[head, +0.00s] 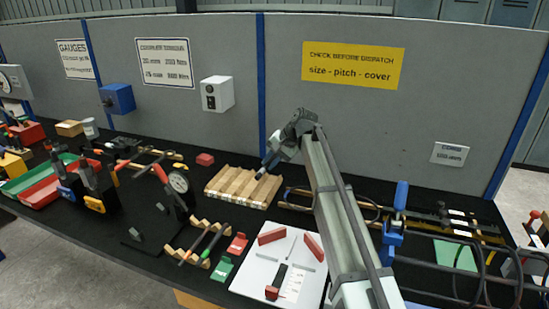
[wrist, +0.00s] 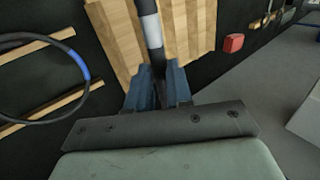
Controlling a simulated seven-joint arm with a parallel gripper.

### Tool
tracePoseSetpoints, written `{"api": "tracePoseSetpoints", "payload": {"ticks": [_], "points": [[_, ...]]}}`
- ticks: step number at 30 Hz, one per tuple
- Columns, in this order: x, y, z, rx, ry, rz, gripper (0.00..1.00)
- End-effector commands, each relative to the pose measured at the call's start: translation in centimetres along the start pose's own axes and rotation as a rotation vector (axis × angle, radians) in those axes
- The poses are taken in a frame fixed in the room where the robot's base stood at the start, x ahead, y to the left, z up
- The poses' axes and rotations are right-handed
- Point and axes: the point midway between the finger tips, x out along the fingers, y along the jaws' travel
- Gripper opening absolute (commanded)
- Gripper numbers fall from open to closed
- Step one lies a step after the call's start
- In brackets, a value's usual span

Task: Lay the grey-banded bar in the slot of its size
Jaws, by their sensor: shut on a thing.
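My gripper (head: 270,160) is over the right part of the wooden slotted block (head: 236,196), which has several parallel grooves. In the wrist view my gripper (wrist: 158,85) is shut on a dark bar (wrist: 142,8) with a pale grey band (wrist: 151,32). The bar points away from the jaws over the wooden block (wrist: 195,35).
A small red block (head: 205,159) sits behind the wooden block. A dark bar with a green band (head: 206,252) rests on wooden supports in front. A white board (head: 262,277) with red pieces lies at front centre. Bent bar hoops (head: 450,240) stand at the right.

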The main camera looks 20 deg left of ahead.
Motion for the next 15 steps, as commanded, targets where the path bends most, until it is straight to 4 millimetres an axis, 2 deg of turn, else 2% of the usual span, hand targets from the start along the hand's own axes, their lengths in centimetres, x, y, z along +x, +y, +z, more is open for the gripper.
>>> {"api": "tracePoseSetpoints", "payload": {"ticks": [15], "points": [[2.0, 0.9, -0.1, -0.012, -0.008, -0.002, 0.0]]}}
